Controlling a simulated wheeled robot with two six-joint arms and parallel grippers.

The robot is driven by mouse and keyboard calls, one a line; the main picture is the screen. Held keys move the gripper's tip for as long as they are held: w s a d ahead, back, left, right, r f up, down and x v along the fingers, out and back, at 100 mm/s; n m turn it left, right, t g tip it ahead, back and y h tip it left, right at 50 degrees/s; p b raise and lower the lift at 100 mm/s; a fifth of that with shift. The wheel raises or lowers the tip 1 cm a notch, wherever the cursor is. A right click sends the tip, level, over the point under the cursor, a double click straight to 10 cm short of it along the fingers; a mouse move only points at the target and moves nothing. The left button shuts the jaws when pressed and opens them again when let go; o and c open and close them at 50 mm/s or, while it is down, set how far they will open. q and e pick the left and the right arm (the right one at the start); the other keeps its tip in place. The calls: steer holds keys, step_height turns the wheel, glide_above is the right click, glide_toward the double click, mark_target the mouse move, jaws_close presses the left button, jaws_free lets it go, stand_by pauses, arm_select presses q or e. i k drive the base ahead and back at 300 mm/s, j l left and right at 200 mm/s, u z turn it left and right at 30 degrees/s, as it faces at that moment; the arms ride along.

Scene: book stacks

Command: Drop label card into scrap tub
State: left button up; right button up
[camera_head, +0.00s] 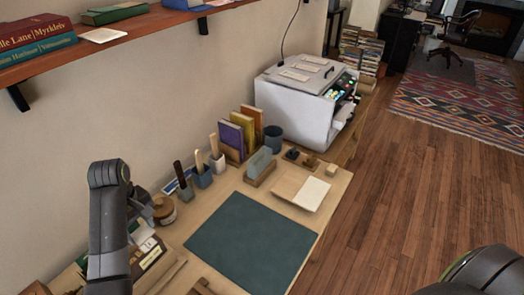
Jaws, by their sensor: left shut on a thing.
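My left gripper (142,222) is over the near left part of the desk, partly hidden by my left arm. It is shut on a small pale label card (149,244), which shows just below it; the exact grip is hard to see. A dark blue-grey round tub (273,139), which looks like the scrap tub, stands at the back of the desk, well to the right of the gripper and apart from it. Only a dark part of my right arm shows at the lower right; its gripper is out of view.
A dark green mat (250,242) covers the desk's middle. Behind it stand brush cups (202,177), upright books (236,137), a grey block on wood (260,165) and a tray with a white pad (311,193). A white machine (300,98) stands beyond. A wall shelf (140,27) is upper left.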

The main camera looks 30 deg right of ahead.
mark_target(273, 148)
steer(key=i+l+z, duration=0.3)
steer(key=l, duration=0.25)
steer(key=i+l+z, duration=0.35)
steer(key=l, duration=0.15)
